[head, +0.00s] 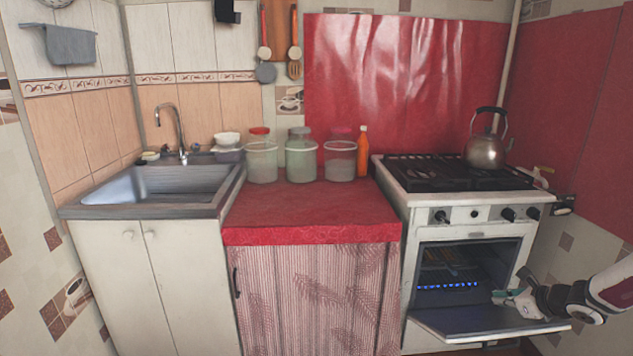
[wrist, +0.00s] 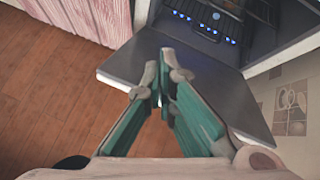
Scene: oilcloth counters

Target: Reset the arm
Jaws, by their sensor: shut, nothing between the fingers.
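My gripper (head: 499,295) is at the right in the head view, at the end of my arm, which comes in from the right edge. It is over the lowered oven door (head: 465,322), in front of the oven opening. In the wrist view my gripper (wrist: 157,78) has its green fingers shut with nothing between them. The oven door (wrist: 112,72) lies below and beyond the fingertips there. The oven (head: 420,262) stands open, with a rack and a row of blue lights inside.
A kettle (head: 486,150) stands on the stove top. Several jars and an orange bottle (head: 362,150) stand at the back of the red counter (head: 310,212). A sink (head: 155,185) is at the left. The wooden floor (wrist: 50,90) beside the oven door is clear.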

